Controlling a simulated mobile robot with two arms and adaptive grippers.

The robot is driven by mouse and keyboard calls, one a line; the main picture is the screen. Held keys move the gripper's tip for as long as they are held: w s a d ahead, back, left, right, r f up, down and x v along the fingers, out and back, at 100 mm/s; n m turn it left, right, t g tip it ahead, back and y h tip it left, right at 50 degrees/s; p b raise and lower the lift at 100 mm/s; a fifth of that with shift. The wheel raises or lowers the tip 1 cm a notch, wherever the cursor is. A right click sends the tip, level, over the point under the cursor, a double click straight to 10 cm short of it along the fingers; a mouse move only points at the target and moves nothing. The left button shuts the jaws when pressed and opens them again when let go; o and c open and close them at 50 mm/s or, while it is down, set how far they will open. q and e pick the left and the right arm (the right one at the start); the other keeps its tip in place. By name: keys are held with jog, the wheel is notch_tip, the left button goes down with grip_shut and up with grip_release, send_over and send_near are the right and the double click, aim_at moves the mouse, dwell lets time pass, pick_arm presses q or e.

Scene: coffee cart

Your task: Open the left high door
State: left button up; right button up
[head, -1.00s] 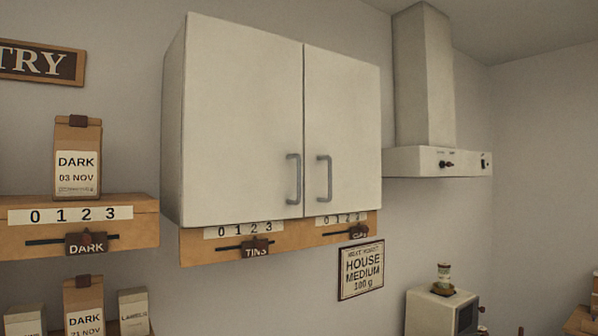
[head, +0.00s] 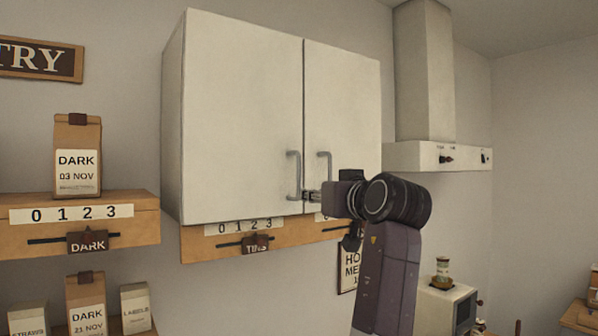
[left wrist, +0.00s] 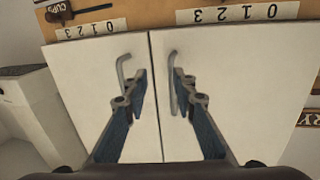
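The white wall cabinet has two closed doors. The left door (head: 240,110) has a grey vertical handle (head: 293,176) near its lower right edge. The right door (head: 342,110) has a matching handle (head: 323,172) close beside it. My left gripper (head: 309,196) is at the lower ends of the handles, its arm rising from below. The left wrist view is upside down, so the left door (left wrist: 230,90) is on the right there. My open left gripper (left wrist: 160,78) has the left door's handle (left wrist: 174,95) between its fingers, close to the right finger. Contact is unclear. My right gripper is not visible.
A wooden rail with number labels (head: 215,242) runs under the cabinet. A range hood (head: 420,157) is at the right. A wooden shelf (head: 140,220) with a coffee bag (head: 77,150) is at the left. The space before the left door is clear.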

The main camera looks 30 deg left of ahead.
aim_at(299, 172)
pick_arm(q)
notch_tip(299, 172, up, 5)
jog(key=s+n+y, duration=0.1)
jog(key=s, duration=0.1)
jog(key=p+x, duration=0.4)
jog(key=x, duration=0.3)
jog(key=shift+w+a+p, duration=0.2)
jog(key=shift+a+p, duration=0.15)
jog(key=shift+a, duration=0.05)
jog(key=shift+w+d+f, duration=0.1)
grip_shut()
